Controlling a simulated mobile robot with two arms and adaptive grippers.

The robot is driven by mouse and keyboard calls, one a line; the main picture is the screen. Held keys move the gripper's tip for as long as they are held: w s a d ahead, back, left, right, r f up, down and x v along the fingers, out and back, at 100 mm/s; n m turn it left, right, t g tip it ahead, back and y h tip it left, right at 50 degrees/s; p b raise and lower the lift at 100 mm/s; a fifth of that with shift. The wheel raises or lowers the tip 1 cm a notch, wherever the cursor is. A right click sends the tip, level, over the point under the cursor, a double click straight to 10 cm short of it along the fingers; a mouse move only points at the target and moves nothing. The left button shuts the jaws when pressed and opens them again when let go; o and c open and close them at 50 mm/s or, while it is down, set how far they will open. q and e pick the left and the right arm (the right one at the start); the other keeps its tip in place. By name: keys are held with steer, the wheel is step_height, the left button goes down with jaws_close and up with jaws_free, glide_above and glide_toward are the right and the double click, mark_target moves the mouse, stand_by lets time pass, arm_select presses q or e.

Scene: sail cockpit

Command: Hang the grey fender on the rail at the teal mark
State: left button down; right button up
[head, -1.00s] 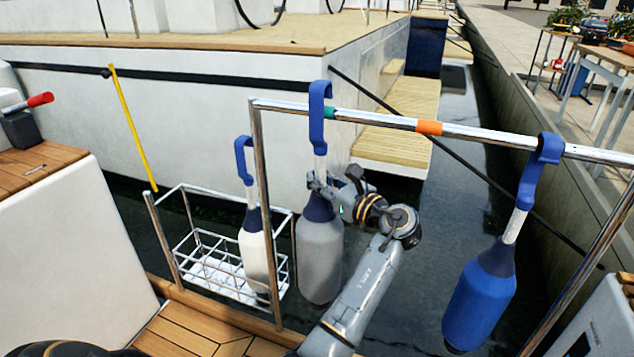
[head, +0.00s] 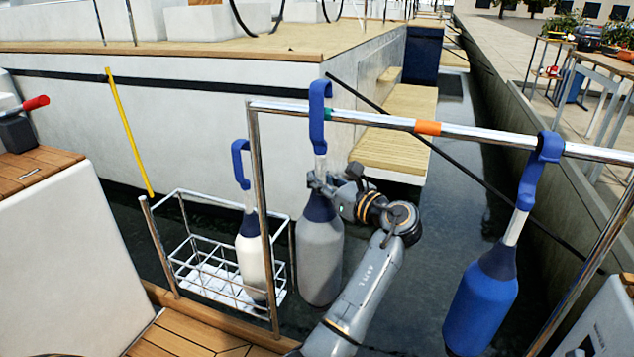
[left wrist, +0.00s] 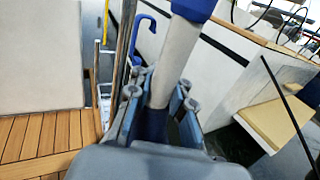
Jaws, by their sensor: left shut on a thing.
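The grey fender (head: 320,258) has a dark blue neck, a pale strap and a blue hook (head: 318,112). It hangs upright below the rail (head: 385,122). My left gripper (head: 322,186) is shut on its neck; the left wrist view shows the fingers on both sides of the neck and pale strap (left wrist: 172,62). The hook stands at the rail just left of the teal mark (head: 328,115), its top above the rail. I cannot tell whether the hook bears on the rail. My right gripper is not in view.
A blue fender (head: 482,300) hangs from the rail at the right. An orange mark (head: 427,128) is on the rail. A white fender (head: 250,262) stands in the wire basket (head: 178,268) at left. Water lies beyond the rail, with another boat's hull (head: 200,140) behind.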

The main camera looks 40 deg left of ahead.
arm_select(q)
steer(key=shift+w+a+r+b, duration=0.1)
steer(key=shift+w+b, duration=0.2)
steer(key=shift+b, duration=0.05)
steer(key=shift+f, duration=0.95)
steer(key=shift+f+p, duration=0.35)
steer(key=shift+f, duration=0.6)
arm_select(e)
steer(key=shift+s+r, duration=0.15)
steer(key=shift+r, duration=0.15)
